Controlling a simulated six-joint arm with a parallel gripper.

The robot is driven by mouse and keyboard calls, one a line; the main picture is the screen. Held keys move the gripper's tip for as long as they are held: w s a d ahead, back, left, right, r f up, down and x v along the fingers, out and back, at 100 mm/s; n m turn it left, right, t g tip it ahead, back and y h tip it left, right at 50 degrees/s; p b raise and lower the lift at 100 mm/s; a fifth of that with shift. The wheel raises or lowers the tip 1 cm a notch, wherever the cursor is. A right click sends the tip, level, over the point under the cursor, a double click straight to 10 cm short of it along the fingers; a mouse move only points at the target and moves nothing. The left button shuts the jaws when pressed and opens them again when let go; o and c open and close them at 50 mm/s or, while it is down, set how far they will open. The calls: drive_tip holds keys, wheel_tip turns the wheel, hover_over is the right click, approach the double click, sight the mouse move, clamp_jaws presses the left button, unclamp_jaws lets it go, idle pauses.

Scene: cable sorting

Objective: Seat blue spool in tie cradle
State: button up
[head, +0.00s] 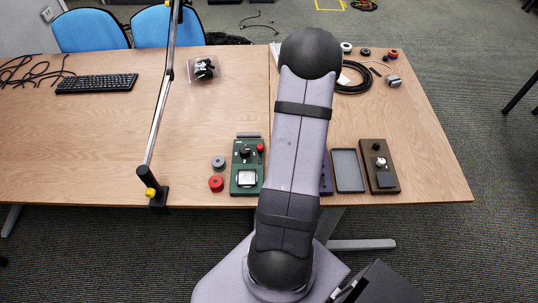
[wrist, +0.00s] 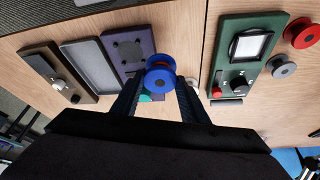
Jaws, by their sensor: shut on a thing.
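The blue spool (wrist: 160,62) is held between the two fingertips of my gripper (wrist: 160,82) in the wrist view. The spool is not seated on the plate and looks raised. A teal round part (wrist: 145,98) shows below the spool, partly hidden. In the head view my arm hides the gripper, the spool and most of the purple board (head: 326,180).
A green board (head: 247,188) stands left of my arm, with a red spool (head: 216,184) and a grey spool (head: 218,162) beside it. A grey tray (head: 348,155) and a brown board (head: 370,150) stand right. A lamp-like pole (head: 160,110) rises at left.

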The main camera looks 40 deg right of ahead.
drive_tip(key=s+d+m+g, duration=0.1)
drive_tip(key=s+d+m, duration=0.2)
drive_tip(key=d, duration=0.3)
drive_tip(key=shift+s+f+h, duration=0.3)
drive_tip(key=shift+s+h, duration=0.1)
drive_tip(key=shift+s, duration=0.35)
drive_tip(key=shift+d+f, duration=0.1)
drive_tip(key=shift+f+b, duration=1.45)
drive_tip(key=shift+b, duration=0.1)
drive_tip(key=shift+f+b, duration=0.45)
drive_tip(key=shift+f, duration=0.15)
drive_tip(key=shift+f+b, duration=0.3)
drive_tip(key=shift+f, duration=0.05)
drive_tip(key=shift+f+b, duration=0.6)
drive_tip(key=shift+f, duration=0.15)
idle(0.4)
